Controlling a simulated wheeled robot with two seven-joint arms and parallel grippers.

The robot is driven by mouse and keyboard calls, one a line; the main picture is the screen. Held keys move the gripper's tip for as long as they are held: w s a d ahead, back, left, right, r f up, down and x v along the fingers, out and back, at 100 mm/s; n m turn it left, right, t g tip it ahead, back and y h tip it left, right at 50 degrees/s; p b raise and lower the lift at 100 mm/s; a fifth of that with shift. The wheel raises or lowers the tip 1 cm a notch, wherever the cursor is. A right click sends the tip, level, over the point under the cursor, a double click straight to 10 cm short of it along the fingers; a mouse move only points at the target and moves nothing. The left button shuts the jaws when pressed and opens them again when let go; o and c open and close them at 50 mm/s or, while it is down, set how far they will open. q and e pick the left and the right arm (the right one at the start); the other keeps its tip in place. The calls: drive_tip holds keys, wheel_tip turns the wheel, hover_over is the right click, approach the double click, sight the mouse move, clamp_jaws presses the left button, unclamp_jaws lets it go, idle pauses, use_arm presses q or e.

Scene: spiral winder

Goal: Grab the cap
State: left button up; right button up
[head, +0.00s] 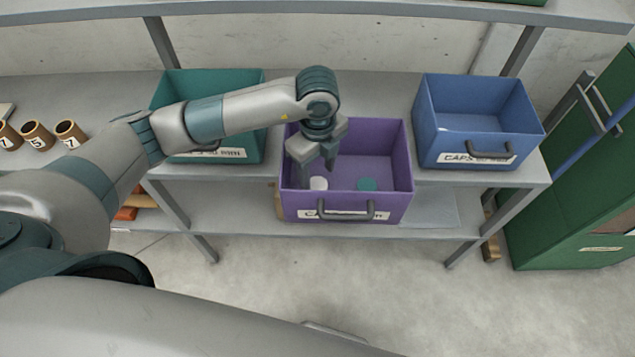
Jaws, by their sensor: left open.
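A purple bin (400,206) with a handle and a partly covered "CAPS" label stands at the front of the shelf, its open top facing up. Inside it lie a white cap (318,184) near the left and a teal cap (367,184) further right. My left gripper (318,168) reaches down into the bin from above, fingers pointing down, open and empty. Its fingertips are just above or beside the white cap; I cannot tell whether they touch it. My right gripper is not in view.
A teal bin (255,130) stands behind my left arm, and a blue bin (470,120) labelled "CAPS" stands to the right. Several brown numbered cylinders (38,135) are on the shelf at far left. A green cabinet (570,190) stands at far right. The floor in front is clear.

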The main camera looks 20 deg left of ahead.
sight(318, 184)
use_arm(q)
drive_tip(key=shift+w+f+p, duration=0.15)
drive_tip(key=shift+f+p, duration=0.55)
drive_tip(key=shift+f, duration=1.3)
drive_tip(key=c, duration=0.9)
